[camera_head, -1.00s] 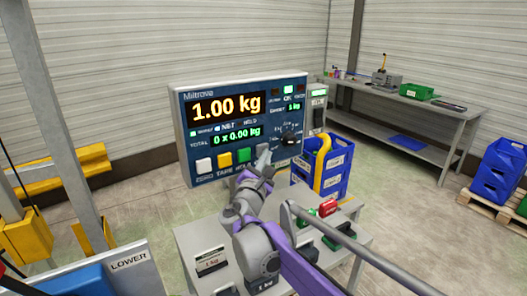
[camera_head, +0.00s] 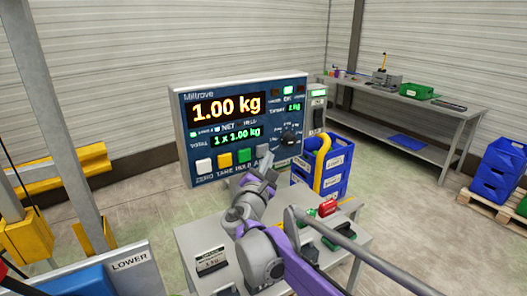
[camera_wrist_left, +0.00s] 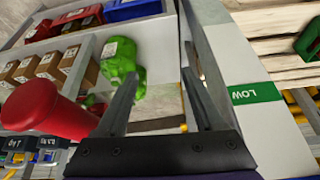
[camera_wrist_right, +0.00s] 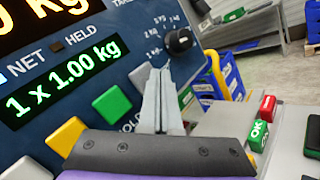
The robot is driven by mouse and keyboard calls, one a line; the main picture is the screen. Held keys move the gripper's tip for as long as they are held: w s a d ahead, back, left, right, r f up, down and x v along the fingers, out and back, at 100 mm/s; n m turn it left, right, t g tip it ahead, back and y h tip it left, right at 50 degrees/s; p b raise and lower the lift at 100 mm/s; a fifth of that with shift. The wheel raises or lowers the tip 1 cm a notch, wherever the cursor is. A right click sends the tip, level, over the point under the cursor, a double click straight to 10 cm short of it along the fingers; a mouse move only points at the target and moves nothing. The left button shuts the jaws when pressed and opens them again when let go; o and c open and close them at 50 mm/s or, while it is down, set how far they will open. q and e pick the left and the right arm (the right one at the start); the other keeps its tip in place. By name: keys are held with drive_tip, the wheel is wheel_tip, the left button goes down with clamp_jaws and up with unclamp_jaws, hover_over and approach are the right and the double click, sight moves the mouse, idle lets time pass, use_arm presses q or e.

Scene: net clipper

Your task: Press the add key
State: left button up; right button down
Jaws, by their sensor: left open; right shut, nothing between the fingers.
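The scale console (camera_head: 180,130) stands upright in the head view, its main display reading 1.00 kg. Its total line (camera_head: 236,137) reads 1 x 1.00 kg. Below are a white zero key (camera_head: 204,166), a yellow key (camera_head: 225,160) and a green hold key (camera_head: 244,155). The add key (camera_wrist_right: 140,76) is pale and mostly hidden behind my right fingers in the right wrist view. My right gripper (camera_head: 264,164) is shut and empty in front of it; contact cannot be told. My left gripper (camera_wrist_left: 160,65) is open and empty, seen only in its wrist view.
A dial (camera_head: 289,139) is right of the keys. Red (camera_head: 328,207) and green blocks lie on the stand (camera_head: 190,236) below. Blue crates (camera_head: 336,172) stand behind it. A red knob-like object (camera_wrist_left: 45,108) and a green item (camera_wrist_left: 120,62) are near my left gripper.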

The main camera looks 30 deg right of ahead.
drive_tip(key=shift+s, duration=0.1)
drive_tip(key=shift+s+d+p, duration=0.2)
drive_tip(key=shift+s+p, duration=0.25)
drive_tip(key=shift+s, duration=1.95)
drive_tip(key=s+f+m+g+y+p, duration=0.2)
drive_tip(key=s+f+m+g+y, duration=0.35)
drive_tip(key=s+f+m, duration=0.75)
drive_tip(key=s+a+f+m+g+y+p, duration=0.1)
drive_tip(key=s+a+f+m+g+y, duration=0.3)
drive_tip(key=s+a+f, duration=0.9)
drive_tip(key=a+f+m+y, duration=0.1)
drive_tip(key=m+y, duration=0.2)
drive_tip(key=shift+s, duration=0.4)
